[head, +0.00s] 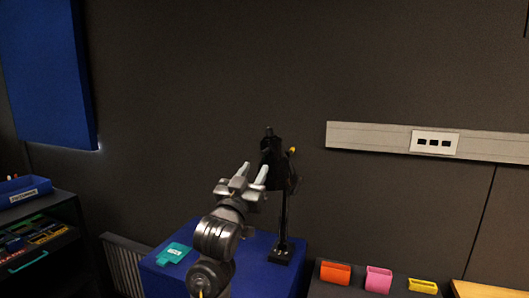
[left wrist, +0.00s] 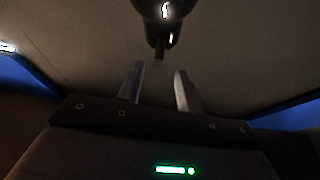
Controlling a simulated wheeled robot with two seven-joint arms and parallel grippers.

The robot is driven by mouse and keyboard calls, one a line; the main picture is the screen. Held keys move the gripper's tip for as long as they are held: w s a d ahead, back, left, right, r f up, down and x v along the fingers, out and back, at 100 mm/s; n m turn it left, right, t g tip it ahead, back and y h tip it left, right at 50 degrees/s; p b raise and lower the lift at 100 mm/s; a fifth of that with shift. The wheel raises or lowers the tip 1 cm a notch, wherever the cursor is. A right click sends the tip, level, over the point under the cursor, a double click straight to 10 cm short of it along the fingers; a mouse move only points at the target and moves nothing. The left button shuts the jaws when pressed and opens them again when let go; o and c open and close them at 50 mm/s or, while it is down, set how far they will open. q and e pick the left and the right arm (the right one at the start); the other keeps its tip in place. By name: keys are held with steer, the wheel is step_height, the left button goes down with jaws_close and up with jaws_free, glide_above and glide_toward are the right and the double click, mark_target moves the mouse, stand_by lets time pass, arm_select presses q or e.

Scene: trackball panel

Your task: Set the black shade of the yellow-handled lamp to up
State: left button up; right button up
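The lamp's black shade (head: 272,165) sits at the top of a dark upright post (head: 284,220) on the blue stand. A small yellow handle (head: 292,151) shows at the shade's right side. My left gripper (head: 254,172) is just left of and in front of the shade, with its fingers apart and pointing up toward it. In the left wrist view, the open fingers (left wrist: 159,85) have nothing between them, and a dark rounded part, probably of the lamp, is beyond them at the top. Whether a fingertip touches the shade I cannot tell. My right gripper is not in view.
The blue stand (head: 165,278) carries a teal item (head: 174,254) to the left of my arm. Orange (head: 335,273), pink (head: 378,279) and yellow (head: 422,286) containers stand at the lower right. A dark shelf with trays is at the left. A wall rail (head: 375,138) runs right of the lamp.

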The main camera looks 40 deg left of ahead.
mark_target(265, 150)
arm_select(q)
steer(key=p+x, duration=0.2)
steer(key=x, duration=0.6)
steer(key=shift+w+p, duration=0.3)
jaws_close()
